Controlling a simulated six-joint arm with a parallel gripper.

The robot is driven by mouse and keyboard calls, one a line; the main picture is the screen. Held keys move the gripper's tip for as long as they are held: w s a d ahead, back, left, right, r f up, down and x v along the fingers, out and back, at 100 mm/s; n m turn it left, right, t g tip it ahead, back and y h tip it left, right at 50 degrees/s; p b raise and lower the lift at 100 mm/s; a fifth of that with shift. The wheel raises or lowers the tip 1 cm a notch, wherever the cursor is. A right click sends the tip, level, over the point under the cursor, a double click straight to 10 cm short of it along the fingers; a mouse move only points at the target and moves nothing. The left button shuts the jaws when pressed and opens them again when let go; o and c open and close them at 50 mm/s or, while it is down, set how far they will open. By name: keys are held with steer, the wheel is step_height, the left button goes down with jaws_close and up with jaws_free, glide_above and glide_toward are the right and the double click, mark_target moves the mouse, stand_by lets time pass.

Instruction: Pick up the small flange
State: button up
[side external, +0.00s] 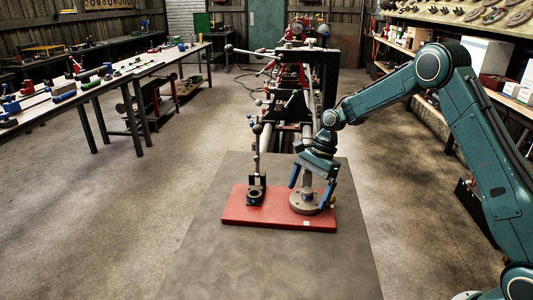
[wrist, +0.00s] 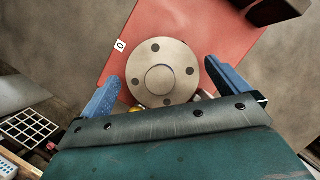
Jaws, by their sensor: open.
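A round grey-brown flange (side external: 305,203) with a raised hub lies flat on the right part of a red board (side external: 270,222). In the wrist view the flange (wrist: 160,72) shows its round face, several bolt holes and a central boss. My gripper (side external: 310,186) is open above it, pointing down, with one blue finger to each side of the hub. In the wrist view the two blue fingers stand left and right of the flange with gaps visible. I cannot tell how far the fingertips are above the board.
A dark part with a ring-shaped base and upright lever (side external: 255,192) stands on the board's left side. The lathe (side external: 300,85) stands behind the grey table (side external: 270,265). A long workbench (side external: 110,85) is at left. The table's front is clear.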

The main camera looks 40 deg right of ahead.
mark_target(308, 190)
steer(key=shift+a+f, duration=0.1)
steer(key=shift+f, duration=0.3)
steer(key=shift+r, duration=0.1)
steer(key=c, duration=1.2)
steer(key=shift+r, duration=0.1)
steer(key=shift+r, duration=4.9)
